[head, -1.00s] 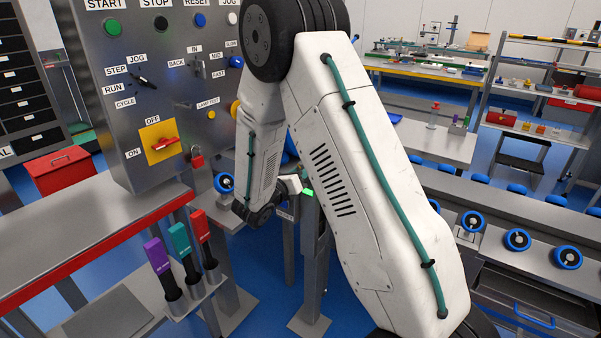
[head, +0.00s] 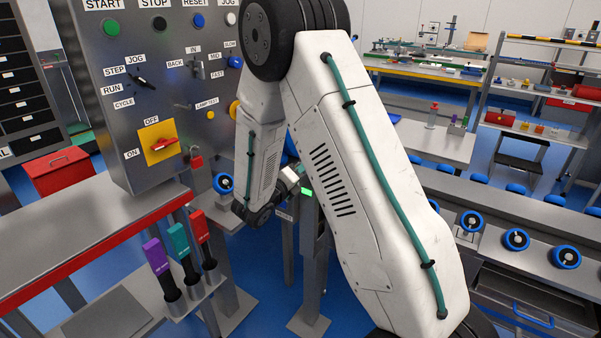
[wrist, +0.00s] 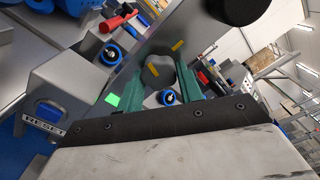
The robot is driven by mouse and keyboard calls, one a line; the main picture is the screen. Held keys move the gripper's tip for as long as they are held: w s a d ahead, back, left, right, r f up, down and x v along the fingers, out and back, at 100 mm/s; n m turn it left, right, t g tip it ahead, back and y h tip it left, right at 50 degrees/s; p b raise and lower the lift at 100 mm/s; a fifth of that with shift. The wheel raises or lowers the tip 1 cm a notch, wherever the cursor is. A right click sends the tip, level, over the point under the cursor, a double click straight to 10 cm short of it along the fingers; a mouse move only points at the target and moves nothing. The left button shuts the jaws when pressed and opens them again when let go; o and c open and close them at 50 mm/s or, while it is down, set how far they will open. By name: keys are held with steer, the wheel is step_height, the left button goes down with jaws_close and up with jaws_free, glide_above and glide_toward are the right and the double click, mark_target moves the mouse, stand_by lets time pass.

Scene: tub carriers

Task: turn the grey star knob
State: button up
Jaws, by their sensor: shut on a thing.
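The grey star knob (wrist: 160,71) shows in the middle of the wrist view, dark grey with rounded lobes and a small yellow mark on its face. It stands at the grey metal plate, where another yellow mark shows. My gripper (wrist: 158,82) has green fingers, one on each side of the knob, and is shut on it. The exact contact at the fingertips is hard to see. In the head view my arm hides the knob, and only a small bit of my gripper (head: 306,190) shows beside the forearm.
A control panel (head: 112,85) with buttons and switches stands at the left in the head view. Purple, teal and red handled tools stand in a rack (head: 195,297) below it. A bench with blue-rimmed wheels (head: 515,239) is at the right. A red-handled part (wrist: 118,20) is near my gripper.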

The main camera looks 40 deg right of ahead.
stand_by(0.3)
steer(key=o, duration=1)
steer(key=v, duration=0.8)
